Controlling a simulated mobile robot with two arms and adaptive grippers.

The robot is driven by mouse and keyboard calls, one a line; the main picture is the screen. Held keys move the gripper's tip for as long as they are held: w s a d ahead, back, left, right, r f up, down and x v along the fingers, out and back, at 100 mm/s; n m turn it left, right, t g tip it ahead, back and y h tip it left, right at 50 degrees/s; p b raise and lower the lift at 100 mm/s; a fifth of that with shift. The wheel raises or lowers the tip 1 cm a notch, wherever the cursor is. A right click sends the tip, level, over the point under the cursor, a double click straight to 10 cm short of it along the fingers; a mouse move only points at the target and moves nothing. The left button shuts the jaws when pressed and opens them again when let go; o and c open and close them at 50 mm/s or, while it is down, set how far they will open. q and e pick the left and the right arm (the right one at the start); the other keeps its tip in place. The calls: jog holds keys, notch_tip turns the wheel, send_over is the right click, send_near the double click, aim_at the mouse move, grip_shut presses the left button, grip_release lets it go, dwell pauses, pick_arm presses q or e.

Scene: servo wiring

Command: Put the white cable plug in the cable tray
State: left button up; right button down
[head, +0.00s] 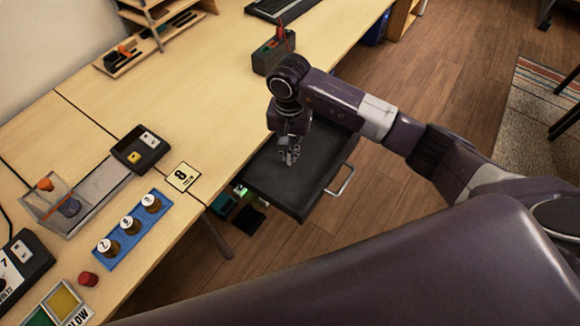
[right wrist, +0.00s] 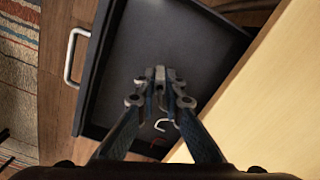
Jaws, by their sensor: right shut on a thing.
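My right gripper (head: 290,158) points down over a dark open drawer-like tray (head: 262,184), which I take to be the cable tray. In the right wrist view, the gripper (right wrist: 158,76) is shut, with its fingertips over the bare floor of the tray (right wrist: 205,50). A short curved white piece (right wrist: 160,126), likely part of the white cable plug, shows just below the fingertips. The rest of the plug is hidden by the fingers. The visible tray floor looks empty. My left gripper is not in view.
The tray has a metal handle (head: 341,180) and sits out from the table's edge. A dark box with a red item (head: 272,56) stands near it on the table. A blue rack with several knobs (head: 132,228) and a black switch box (head: 141,150) are at left.

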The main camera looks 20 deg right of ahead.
aim_at(290, 164)
jog(key=shift+f, duration=0.75)
notch_tip(290, 164, down, 3)
jog(key=shift+s+f+b, duration=0.15)
jog(key=shift+f+b, duration=0.05)
jog(key=shift+b, duration=1)
jog(key=shift+f, duration=0.4)
jog(key=shift+w, duration=0.2)
jog(key=shift+s+f+b, duration=0.1)
jog(key=shift+f+b, duration=0.05)
jog(key=shift+b, duration=0.2)
jog(key=c, duration=2)
grip_release()
jog(key=shift+c, duration=0.2)
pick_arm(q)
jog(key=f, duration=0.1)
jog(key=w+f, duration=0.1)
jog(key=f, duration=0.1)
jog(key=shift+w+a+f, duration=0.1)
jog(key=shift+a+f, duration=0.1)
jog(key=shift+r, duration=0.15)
pick_arm(e)
jog(key=shift+r, duration=0.2)
